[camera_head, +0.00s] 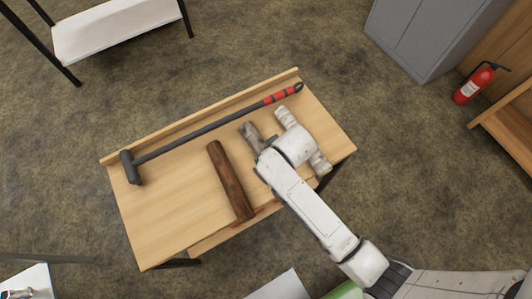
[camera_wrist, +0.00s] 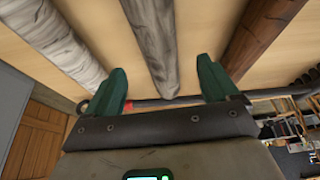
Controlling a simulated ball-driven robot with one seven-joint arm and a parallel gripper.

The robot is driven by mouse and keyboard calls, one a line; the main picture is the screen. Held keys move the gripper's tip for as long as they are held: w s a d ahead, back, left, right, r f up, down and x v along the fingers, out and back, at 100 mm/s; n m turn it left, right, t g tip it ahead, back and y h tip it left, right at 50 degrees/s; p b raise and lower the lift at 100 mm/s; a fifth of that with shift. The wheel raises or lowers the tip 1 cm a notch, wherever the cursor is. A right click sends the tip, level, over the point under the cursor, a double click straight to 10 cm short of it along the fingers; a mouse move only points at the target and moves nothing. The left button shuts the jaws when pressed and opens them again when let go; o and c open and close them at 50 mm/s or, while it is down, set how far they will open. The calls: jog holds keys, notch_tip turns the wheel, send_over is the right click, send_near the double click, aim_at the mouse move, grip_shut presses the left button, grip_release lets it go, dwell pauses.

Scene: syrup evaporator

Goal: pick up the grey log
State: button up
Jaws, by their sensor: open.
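The grey log (camera_head: 250,132) lies on the wooden bench, between the brown log (camera_head: 230,182) and the pale, birch-like log (camera_head: 286,117). My arm hides much of the grey log in the head view. In the wrist view the grey log (camera_wrist: 156,40) runs down the middle. My gripper (camera_wrist: 160,85) is open and empty, with one green finger to each side of the grey log's line. Whether the fingers are level with the log or above it I cannot tell. My gripper's fingers are hidden in the head view.
The wooden bench (camera_head: 165,215) has a raised back edge. A long-handled sledgehammer (camera_head: 200,132) lies along it. The pale log is close to the grey one. A grey cabinet (camera_head: 425,35) and a red fire extinguisher (camera_head: 473,86) stand at upper right.

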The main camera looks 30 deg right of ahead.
jog(key=shift+s+x, duration=0.2)
jog(key=shift+x, duration=3.3)
jog(key=shift+d, duration=0.1)
jog(key=c, duration=1.3)
jog(key=shift+c, duration=0.4)
